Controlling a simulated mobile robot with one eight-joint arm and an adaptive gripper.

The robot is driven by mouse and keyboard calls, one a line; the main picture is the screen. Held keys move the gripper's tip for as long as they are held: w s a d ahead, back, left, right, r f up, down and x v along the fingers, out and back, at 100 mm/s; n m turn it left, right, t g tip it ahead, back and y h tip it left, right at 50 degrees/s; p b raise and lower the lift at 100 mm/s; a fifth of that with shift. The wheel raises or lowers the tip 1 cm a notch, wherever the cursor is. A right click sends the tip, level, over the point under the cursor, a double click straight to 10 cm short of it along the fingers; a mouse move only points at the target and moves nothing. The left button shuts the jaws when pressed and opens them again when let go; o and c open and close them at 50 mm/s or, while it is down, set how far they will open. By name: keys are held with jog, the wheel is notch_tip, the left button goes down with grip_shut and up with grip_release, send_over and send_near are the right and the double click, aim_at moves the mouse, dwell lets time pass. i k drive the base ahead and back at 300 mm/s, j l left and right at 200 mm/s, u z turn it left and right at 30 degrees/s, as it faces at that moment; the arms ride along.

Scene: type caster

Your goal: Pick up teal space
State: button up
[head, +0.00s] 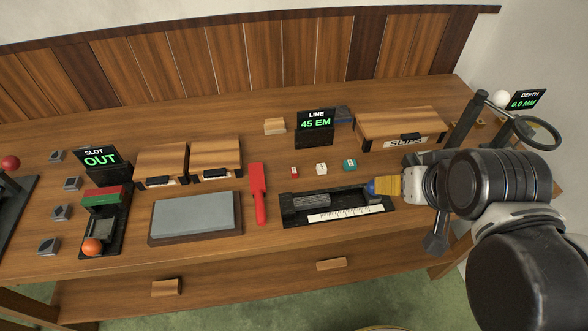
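The teal space (350,165) is a small teal block with a pale mark on top. It sits on the bench behind the black composing tray (290,219), at the right end of a short row with a white block (321,168) and a red block (294,172). My gripper (428,202) is to the right of the teal space and nearer the front, apart from it. Its dark fingers look spread wide, with nothing clearly held between them.
A wooden SLIPS box (402,122) stands behind and right of the teal space. The LINE display (315,122) reads 45 EM. A red-handled tool (258,192) and grey stone (195,215) lie left. A magnifier ring (537,133) stands at right, near my arm.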

aim_at(348, 164)
jog(key=j+z, duration=0.1)
jog(key=j, duration=0.6)
jog(key=j+z, duration=0.1)
jog(key=j, duration=0.65)
jog(key=k+j, duration=0.15)
jog(key=j, duration=0.55)
jog(key=j+z, duration=0.15)
jog(key=j, duration=0.55)
